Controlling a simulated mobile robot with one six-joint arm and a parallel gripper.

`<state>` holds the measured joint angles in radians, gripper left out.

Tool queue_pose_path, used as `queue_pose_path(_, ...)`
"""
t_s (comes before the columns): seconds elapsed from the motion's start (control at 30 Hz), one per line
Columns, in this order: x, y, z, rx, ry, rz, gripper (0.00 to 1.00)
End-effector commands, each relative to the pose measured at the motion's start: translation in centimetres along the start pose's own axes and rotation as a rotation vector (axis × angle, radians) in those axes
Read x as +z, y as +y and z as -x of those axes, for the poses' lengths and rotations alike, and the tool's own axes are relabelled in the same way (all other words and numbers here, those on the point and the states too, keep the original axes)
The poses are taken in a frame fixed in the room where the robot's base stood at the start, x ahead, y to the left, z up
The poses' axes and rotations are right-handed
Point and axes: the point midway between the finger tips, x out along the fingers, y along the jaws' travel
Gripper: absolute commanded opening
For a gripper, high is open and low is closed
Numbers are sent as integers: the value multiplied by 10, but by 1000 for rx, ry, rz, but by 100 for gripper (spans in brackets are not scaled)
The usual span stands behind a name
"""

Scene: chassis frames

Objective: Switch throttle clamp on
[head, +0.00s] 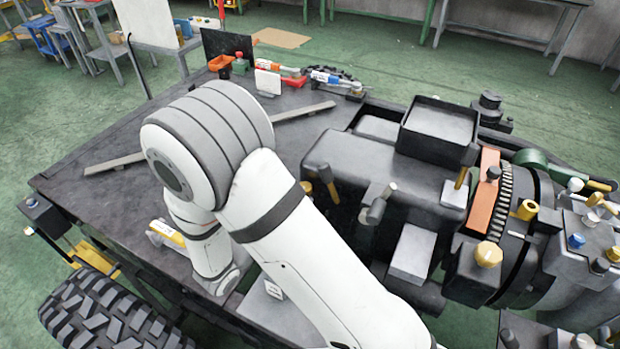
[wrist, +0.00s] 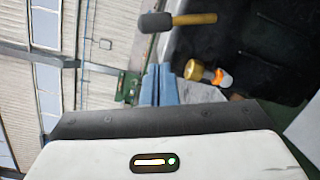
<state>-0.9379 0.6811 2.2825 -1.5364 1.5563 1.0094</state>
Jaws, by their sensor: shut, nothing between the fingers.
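In the wrist view, my gripper (wrist: 158,78) shows two blue-grey fingers side by side, closed with nothing held. A lever with a tan handle and black head (wrist: 178,20) lies beyond the fingertips, apart from them. A gold knob with an orange and white part (wrist: 208,73) is right of the fingers, by a dark surface. I cannot tell which of these, if any, is the throttle clamp. In the head view, a tan-handled lever (head: 328,181) and a grey knobbed lever (head: 377,205) stand on the dark engine housing (head: 385,165). My fingertips are hidden there behind my arm.
The engine's ringed section (head: 500,215) has several knobs, including a gold one (head: 488,254). A black box (head: 440,125) rises behind the housing. A dark deck (head: 110,205) carries a metal bar and small tools. A large tyre (head: 105,315) is at front left.

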Motion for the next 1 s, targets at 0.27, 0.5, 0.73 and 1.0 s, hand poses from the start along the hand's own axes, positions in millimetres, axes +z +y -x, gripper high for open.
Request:
queue_pose_path(0.27, -25, -8, 17, 78, 85, 0, 0)
queue_pose_path(0.5, -25, -8, 16, 76, 83, 0, 0)
queue_pose_path(0.73, -25, -6, 2, 74, 79, 1, 0)
queue_pose_path(1.0, -28, -1, -53, 71, 75, 1, 0)
